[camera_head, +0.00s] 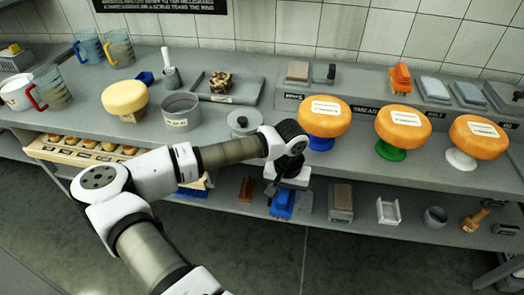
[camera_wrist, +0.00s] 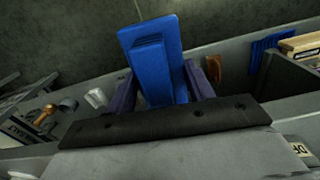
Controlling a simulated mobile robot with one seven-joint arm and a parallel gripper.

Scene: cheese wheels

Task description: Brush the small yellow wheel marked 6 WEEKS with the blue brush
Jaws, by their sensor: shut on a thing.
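My gripper (camera_head: 285,187) is shut on a blue brush (camera_head: 282,205) and holds it low in front of the bench's front edge. In the wrist view the blue brush (camera_wrist: 152,50) stands out between the two fingers of my gripper (camera_wrist: 165,88). A pale yellow cheese wheel (camera_head: 124,96) sits at the left of the bench top, well away from the brush. Three orange wheels stand at the right, on a blue-footed (camera_head: 326,117), a green-footed (camera_head: 403,125) and a white-footed stand (camera_head: 478,138). Their labels are too small to read.
A grey pot (camera_head: 182,111), a lidded round thing (camera_head: 244,122) and a tray (camera_head: 228,88) stand between the yellow wheel and the orange ones. Jugs (camera_head: 88,46) are at the far left. The lower shelf (camera_head: 365,213) holds several small tools. An orange brush (camera_head: 399,77) stands behind.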

